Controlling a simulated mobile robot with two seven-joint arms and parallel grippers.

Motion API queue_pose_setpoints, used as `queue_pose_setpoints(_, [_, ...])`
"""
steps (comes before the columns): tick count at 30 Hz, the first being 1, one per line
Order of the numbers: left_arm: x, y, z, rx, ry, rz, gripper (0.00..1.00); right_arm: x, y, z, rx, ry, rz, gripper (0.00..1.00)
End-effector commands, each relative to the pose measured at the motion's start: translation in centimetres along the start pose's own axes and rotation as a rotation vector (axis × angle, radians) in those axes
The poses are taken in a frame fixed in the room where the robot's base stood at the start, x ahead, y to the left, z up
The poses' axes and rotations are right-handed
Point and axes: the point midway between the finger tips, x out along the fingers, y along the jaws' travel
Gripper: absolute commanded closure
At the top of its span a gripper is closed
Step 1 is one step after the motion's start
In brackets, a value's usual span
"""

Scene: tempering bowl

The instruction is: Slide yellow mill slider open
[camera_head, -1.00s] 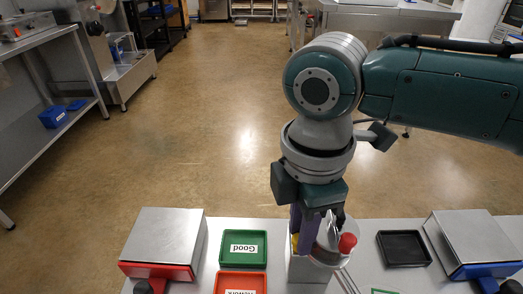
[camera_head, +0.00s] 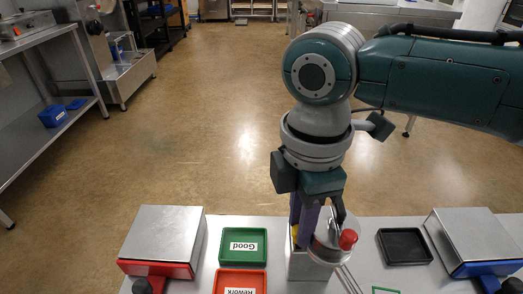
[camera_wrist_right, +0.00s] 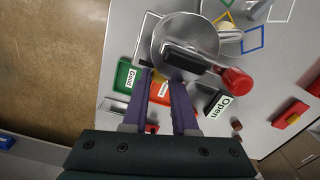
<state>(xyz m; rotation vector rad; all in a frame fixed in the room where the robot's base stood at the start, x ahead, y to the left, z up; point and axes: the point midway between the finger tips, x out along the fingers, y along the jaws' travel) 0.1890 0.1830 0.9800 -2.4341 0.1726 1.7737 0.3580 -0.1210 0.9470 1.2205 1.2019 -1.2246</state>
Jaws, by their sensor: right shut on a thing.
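The mill is a grey metal body (camera_head: 308,266) with a round metal top and a red knob (camera_head: 348,239). It stands at the front middle of the table in the head view. A small yellow part, the slider (camera_head: 295,232), shows beside the purple fingers of my right gripper (camera_head: 312,226), which mostly hide it. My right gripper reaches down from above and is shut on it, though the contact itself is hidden. In the right wrist view the gripper (camera_wrist_right: 162,80) points at the metal top (camera_wrist_right: 187,36), with a black bar (camera_wrist_right: 185,60) and the red knob (camera_wrist_right: 236,82) beyond. My left gripper is out of view.
A green "Good" tray (camera_head: 243,262) and a red "Rework" tray (camera_head: 240,283) lie left of the mill. A black tray (camera_head: 404,248) lies right. Metal-topped boxes with red (camera_head: 162,240) and blue (camera_head: 476,240) fronts flank them. Floor behind is clear.

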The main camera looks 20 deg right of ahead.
Motion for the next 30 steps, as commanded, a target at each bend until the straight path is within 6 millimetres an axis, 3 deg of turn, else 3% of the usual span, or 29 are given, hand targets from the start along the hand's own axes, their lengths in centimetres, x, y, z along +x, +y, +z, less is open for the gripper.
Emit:
queue_pose_setpoints(1, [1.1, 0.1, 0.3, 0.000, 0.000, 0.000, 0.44, 0.5, 1.0, 0.2, 0.005, 0.000, 0.006, 1.00])
queue_pose_setpoints(5, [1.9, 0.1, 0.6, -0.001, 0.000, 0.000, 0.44, 0.3, 2.5, 0.6, 0.003, 0.001, 0.004, 1.00])
queue_pose_setpoints(14, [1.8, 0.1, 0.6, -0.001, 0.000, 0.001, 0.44, 0.0, 2.8, 0.8, 0.002, 0.001, 0.007, 1.00])
queue_pose_setpoints(15, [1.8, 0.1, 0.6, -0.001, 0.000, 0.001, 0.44, 0.0, 2.8, 0.8, 0.002, 0.001, 0.007, 0.71])
queue_pose_setpoints(21, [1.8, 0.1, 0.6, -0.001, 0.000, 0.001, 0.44, 0.0, 2.8, 0.8, 0.002, 0.000, 0.005, 0.49])
queue_pose_setpoints(23, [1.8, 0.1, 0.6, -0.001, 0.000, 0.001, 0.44, 0.0, 2.8, 0.8, 0.002, 0.000, 0.004, 0.44])
queue_pose_setpoints(30, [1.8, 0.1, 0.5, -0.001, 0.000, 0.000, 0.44, 0.0, 2.7, 0.7, 0.001, 0.001, 0.002, 0.44])
